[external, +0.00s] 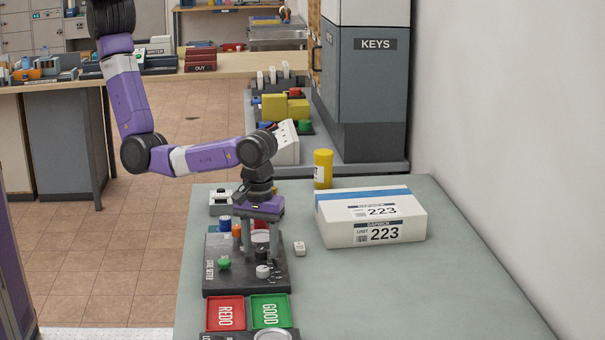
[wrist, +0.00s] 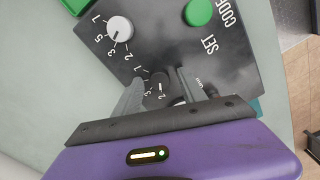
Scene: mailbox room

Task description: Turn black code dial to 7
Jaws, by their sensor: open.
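The dark control panel (external: 235,277) lies on the grey-green table. In the wrist view, the black dial (wrist: 157,88) sits on the panel (wrist: 235,65) between the two fingers of my gripper (wrist: 160,92). Digits show around the dial, but its setting is too small to read. In the external view, my gripper (external: 261,248) points down over the panel, jaws open, with one finger on each side of the black dial. I cannot tell whether the fingers touch it. A white dial (wrist: 119,29) with a ring of digits is beside it, outside the fingers; it also shows externally (external: 263,271).
A green button (wrist: 198,12) is on the panel near the lettering SET and CODE. Red (external: 225,313) and green (external: 270,311) trays lie in front. A white parcel (external: 371,217) and a yellow container (external: 322,168) stand to the right. The right side of the table is clear.

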